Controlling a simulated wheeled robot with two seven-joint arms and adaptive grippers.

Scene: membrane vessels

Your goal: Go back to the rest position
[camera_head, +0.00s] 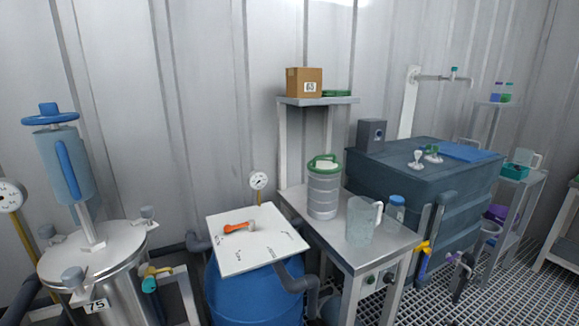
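Neither of my grippers is in view, and I cannot make out any part of my arms. An orange-handled tool (238,228) lies on a white board (262,258) on top of a blue drum (256,298). A clear jug (362,220) stands upright on the metal table (385,247). A grey canister with a green handle (324,190) stands behind it, to the left. A blue-capped bottle (396,208) is to the right of the jug.
A steel vessel (110,270) with a blue handwheel (49,115) stands at the left. A large dark tank (385,180) fills the right side. A cardboard box (304,82) sits on a high shelf (315,101). Open grating floor (480,308) shows at the lower right.

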